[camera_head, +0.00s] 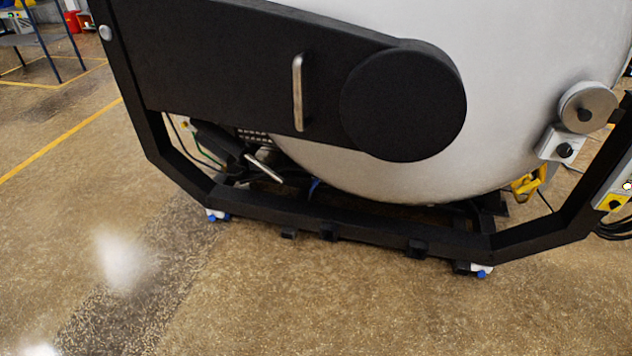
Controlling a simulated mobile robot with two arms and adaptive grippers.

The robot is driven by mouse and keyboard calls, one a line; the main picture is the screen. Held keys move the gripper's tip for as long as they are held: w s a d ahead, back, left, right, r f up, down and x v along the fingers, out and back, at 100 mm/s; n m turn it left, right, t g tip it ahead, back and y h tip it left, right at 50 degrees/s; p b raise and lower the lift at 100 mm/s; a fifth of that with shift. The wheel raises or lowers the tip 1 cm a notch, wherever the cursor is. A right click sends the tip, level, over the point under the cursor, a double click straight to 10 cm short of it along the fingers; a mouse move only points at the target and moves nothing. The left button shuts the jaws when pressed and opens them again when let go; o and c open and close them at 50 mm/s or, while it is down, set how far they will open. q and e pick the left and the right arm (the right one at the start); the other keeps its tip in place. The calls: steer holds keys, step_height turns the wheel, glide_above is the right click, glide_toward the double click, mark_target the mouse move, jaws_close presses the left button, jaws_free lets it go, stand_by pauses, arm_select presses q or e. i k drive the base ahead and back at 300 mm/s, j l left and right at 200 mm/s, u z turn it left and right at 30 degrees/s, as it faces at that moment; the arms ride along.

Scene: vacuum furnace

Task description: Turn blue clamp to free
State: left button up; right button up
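The furnace has a large white round door (500,50) with a black arm and disc (402,100) across it. At the base of its black frame (350,228), a small white foot or caster with a blue part (226,217) shows at the lower left corner. A similar blue part (481,274) shows at the lower right corner. Both are small and partly under the frame, so I cannot tell which is the clamp or how it is turned. Another bluish bit (314,186) is half hidden below the door. Neither of my grippers is in view.
A metal handle (298,92) stands out from the black arm. A silver round knob (588,107) and a yellow part (527,184) are at the right. The floor (330,310) in front is clear. A blue-legged table (42,38) stands at the far left.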

mark_target(317, 181)
steer(key=i+j+u, duration=0.1)
steer(key=i, duration=0.25)
steer(key=i+j+u, duration=0.15)
steer(key=i+j, duration=0.15)
steer(key=i+j+u, duration=0.1)
steer(key=i, duration=0.35)
